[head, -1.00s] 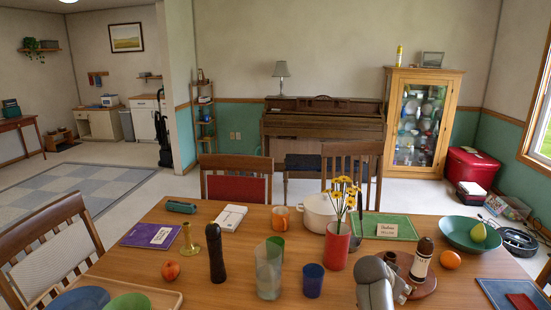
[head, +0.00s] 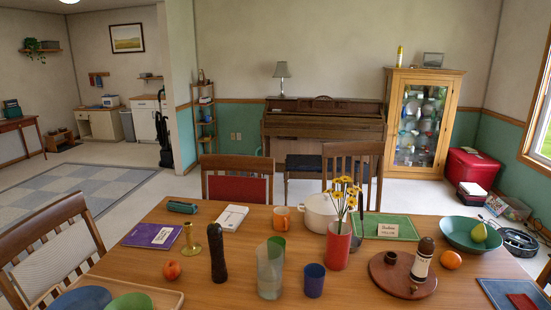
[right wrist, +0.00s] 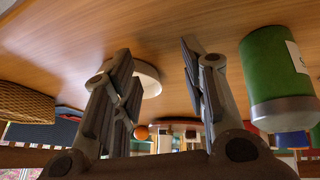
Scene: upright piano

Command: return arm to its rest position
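My right gripper (right wrist: 157,55) shows in the right wrist view, with its two grey fingers spread apart and nothing between them. A wooden surface fills the upper part of that view, so the picture looks upside down. A green can (right wrist: 275,70) with a white label is to the right of the fingers, apart from them. A pale round dish (right wrist: 149,80) shows partly behind the left finger. Neither gripper nor arm shows in the head view now. My left gripper is in no frame.
The dining table (head: 215,290) holds a clear tumbler (head: 269,270), a dark mill (head: 217,252), a red vase of flowers (head: 338,245), a white pot (head: 319,212) and a round board (head: 403,275). Chairs stand around it. The upright piano (head: 323,125) is at the back wall.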

